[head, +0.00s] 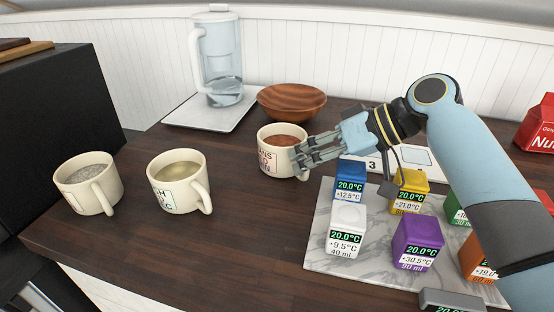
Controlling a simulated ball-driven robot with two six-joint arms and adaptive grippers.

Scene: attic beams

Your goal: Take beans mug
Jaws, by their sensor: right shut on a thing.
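The beans mug (270,157) is a cream mug with dark lettering, partly readable as "ANS", and reddish-brown contents. It stands upright on the dark wooden counter (235,235). My right gripper (304,155) reaches in from the right and is shut on the mug at its right side, where the handle shows. The fingers hide part of that side. Two other cream mugs stand to the left: one with yellowish-green contents (175,180) and one with greyish contents (85,190). My left gripper is not in view.
A wooden bowl (291,101) and a water pitcher (220,60) on a white tray (180,113) stand behind. A marble board (320,235) holds several coloured cubes with temperature displays, close to my right arm. A red carton (540,125) stands at right.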

